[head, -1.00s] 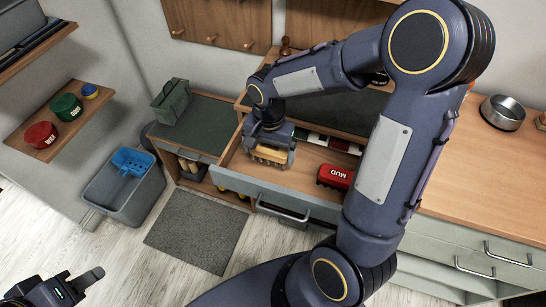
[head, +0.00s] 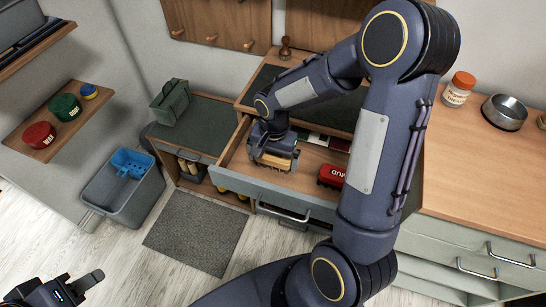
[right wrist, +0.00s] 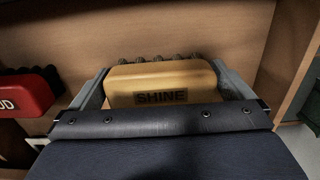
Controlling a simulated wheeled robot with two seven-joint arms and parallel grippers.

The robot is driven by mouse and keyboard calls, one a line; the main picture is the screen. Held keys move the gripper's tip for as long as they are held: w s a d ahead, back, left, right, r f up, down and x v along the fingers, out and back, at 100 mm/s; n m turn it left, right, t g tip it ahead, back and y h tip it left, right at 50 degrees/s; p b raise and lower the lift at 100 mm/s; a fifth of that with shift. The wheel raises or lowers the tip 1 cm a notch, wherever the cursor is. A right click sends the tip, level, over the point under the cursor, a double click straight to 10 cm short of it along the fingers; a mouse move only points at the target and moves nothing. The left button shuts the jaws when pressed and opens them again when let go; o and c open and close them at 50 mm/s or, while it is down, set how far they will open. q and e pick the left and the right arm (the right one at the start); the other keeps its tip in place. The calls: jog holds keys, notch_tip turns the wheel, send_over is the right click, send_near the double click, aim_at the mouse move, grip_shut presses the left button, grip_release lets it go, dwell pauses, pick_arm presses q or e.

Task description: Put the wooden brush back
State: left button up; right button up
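The wooden brush (head: 272,161), a tan block with dark bristles, is inside the open drawer (head: 315,202), at its left. My right gripper (head: 275,156) reaches down over it. In the right wrist view the brush (right wrist: 160,82) is marked SHINE and sits between the two grey fingers (right wrist: 163,88), which seem to press on both its ends. Whether the bristles touch the drawer floor is hidden. My left gripper (head: 80,285) is open and empty at the lower left, far from the drawer.
A red MUD brush (head: 331,176) lies in the drawer to the right, with several small coloured items behind it. A metal bowl (head: 504,112) and an orange-lidded jar (head: 459,89) stand on the worktop. A grey bin (head: 112,205) and a mat (head: 197,231) are on the floor.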

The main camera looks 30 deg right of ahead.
aim_at(274, 155)
jog(key=shift+r, duration=0.5)
notch_tip(274, 155, up, 11)
jog(key=p, duration=0.2)
jog(key=s+a+r+n+t+y, duration=0.1)
jog(key=s+a+r+n+t, duration=0.1)
jog(key=s, duration=0.6)
jog(key=s+a+r+n+t+y, duration=0.1)
jog(key=s+r+n+t+y, duration=0.1)
jog(key=s+n, duration=0.4)
jog(key=s+r+t, duration=0.1)
jog(key=s, duration=0.1)
jog(key=shift+s+a+r+t, duration=0.35)
jog(key=shift+a+t, duration=0.05)
